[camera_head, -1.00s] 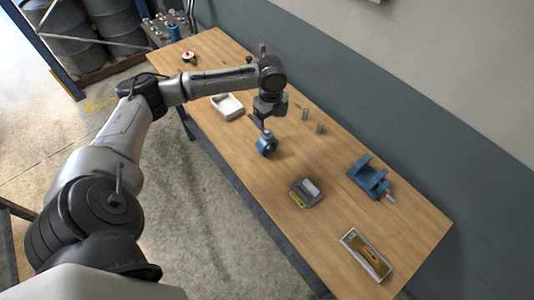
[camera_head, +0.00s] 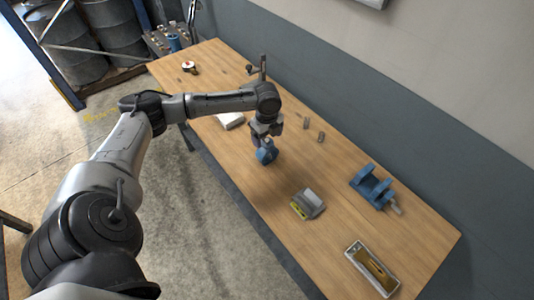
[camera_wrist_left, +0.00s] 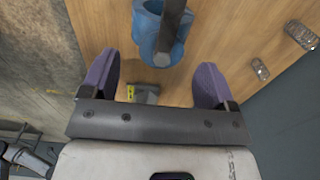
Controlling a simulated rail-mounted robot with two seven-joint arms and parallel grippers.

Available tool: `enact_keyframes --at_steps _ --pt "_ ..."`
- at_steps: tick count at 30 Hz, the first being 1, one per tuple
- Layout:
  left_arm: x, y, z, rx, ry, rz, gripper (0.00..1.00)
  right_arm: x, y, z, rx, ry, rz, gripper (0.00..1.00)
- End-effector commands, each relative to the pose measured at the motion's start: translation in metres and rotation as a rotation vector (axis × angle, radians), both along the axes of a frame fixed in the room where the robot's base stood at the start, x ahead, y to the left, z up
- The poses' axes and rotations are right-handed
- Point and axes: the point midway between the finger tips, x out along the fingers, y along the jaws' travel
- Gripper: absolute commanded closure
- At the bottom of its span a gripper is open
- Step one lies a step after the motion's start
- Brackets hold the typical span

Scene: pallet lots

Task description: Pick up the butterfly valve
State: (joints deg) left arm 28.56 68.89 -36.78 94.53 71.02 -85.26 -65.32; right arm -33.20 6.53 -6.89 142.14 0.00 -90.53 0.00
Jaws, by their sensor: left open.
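The butterfly valve (camera_head: 267,156) is a blue ring-like body standing on the wooden table, directly under my left gripper (camera_head: 263,140). In the left wrist view the valve (camera_wrist_left: 153,27) shows at the top centre, with a dark stem pointing toward the camera. The two purple fingers of my left gripper (camera_wrist_left: 157,62) are spread wide, one on each side of the stem's end, with clear space between. The gripper is open and empty; the head view hides part of the valve's top behind it. My right gripper is not in view.
On the table (camera_head: 275,218) are a grey and yellow device (camera_head: 309,203), a blue vise (camera_head: 372,187), a tray with a brown item (camera_head: 371,268) and two small grey cylinders (camera_head: 320,137). A white tray (camera_head: 231,121) is partly behind my arm. A wall (camera_head: 400,150) runs along the back.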

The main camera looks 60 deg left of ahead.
Motion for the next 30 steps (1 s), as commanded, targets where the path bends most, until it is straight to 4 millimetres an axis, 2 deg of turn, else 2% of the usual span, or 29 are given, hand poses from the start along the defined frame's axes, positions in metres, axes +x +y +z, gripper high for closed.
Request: enact_keyframes --at_steps 12,19,30 --pt "0.001 0.002 -0.048 0.0 0.001 -0.001 0.19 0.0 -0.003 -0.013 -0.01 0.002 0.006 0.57" --pt "0.001 0.002 -0.049 0.001 0.0 -0.001 0.19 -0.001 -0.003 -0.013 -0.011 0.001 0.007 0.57" --pt "0.001 0.002 -0.048 0.001 0.0 -0.001 0.54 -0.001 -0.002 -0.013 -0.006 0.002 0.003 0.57"
